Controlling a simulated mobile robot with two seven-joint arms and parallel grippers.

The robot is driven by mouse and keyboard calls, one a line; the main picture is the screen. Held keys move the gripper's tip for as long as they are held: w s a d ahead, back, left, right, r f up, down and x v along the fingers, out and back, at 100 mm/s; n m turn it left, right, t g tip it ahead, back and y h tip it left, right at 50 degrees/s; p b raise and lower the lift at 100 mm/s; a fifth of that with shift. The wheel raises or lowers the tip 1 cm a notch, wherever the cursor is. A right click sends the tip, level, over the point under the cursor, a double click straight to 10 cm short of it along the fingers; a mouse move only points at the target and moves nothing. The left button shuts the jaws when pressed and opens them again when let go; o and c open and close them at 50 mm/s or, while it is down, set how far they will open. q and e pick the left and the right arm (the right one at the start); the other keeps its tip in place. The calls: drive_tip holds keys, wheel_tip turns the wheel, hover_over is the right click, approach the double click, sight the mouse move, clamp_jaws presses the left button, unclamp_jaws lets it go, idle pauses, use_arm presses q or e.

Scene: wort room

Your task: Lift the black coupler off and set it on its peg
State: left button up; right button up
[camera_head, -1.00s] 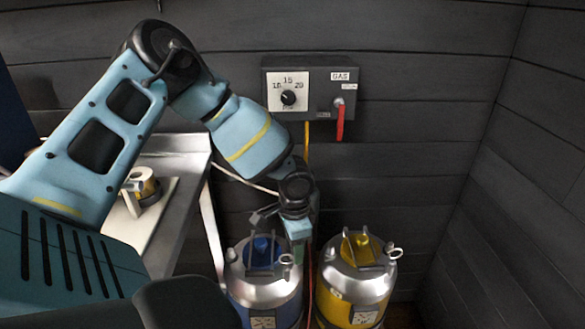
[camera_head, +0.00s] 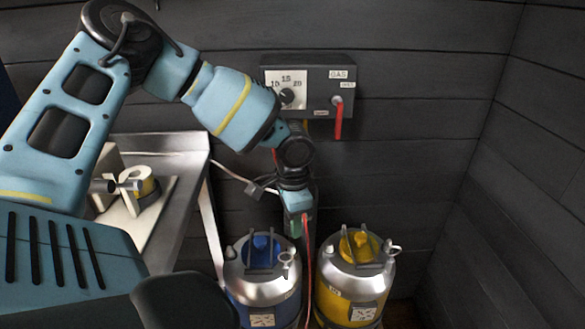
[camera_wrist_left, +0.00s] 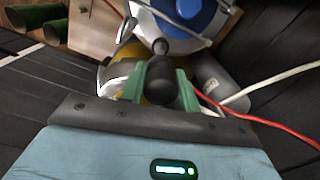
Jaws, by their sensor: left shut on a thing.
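My left gripper (camera_head: 297,232) is above and between the two kegs, pointing down. In the left wrist view its green fingers (camera_wrist_left: 160,85) are shut on the rounded black grip of the black coupler (camera_wrist_left: 159,80). In the head view the coupler is mostly hidden by the gripper; a dark part with a pale line shows at its left. The blue keg (camera_head: 262,285) is below left, the yellow keg (camera_head: 353,285) below right. I cannot make out a free peg clearly. My right gripper is out of view.
A steel bench (camera_head: 172,147) at the left carries a pale board with a yellow-banded fitting (camera_head: 140,185). A gas box (camera_head: 310,85) with a dial and red lever is on the wall behind. The floor right of the yellow keg is clear.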

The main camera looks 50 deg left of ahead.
use_arm(q)
drive_tip(key=shift+r, duration=1.55)
